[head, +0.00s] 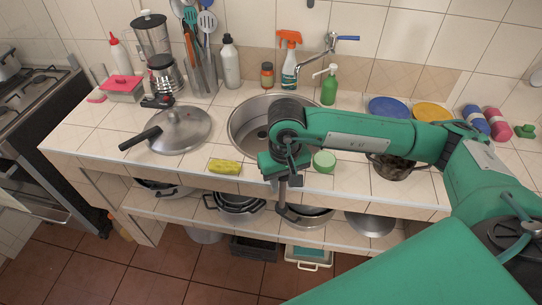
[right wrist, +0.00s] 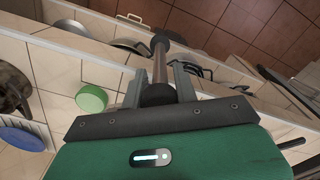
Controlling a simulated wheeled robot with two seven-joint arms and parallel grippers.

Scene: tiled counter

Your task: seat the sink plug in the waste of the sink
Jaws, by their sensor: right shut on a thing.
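The round metal sink (head: 232,128) is set in the tiled counter, its right part hidden behind my right arm. A dark spot in its floor looks like the waste (head: 262,134). My right gripper (head: 283,178) is in front of the sink at the counter's front edge, pointing down. It is shut on a slim rod-shaped thing with a dark end, which I take to be the sink plug (head: 282,195). In the right wrist view the plug (right wrist: 159,66) stands out from between the fingers of the gripper (right wrist: 157,88). My left gripper is not in view.
A yellow sponge (head: 225,167) and a lidded pan (head: 180,130) lie left of the sink. A green round thing (head: 324,161) and a dark pot (head: 393,168) are to its right. A tap (head: 325,50) and bottles stand behind. Pots fill the shelf below.

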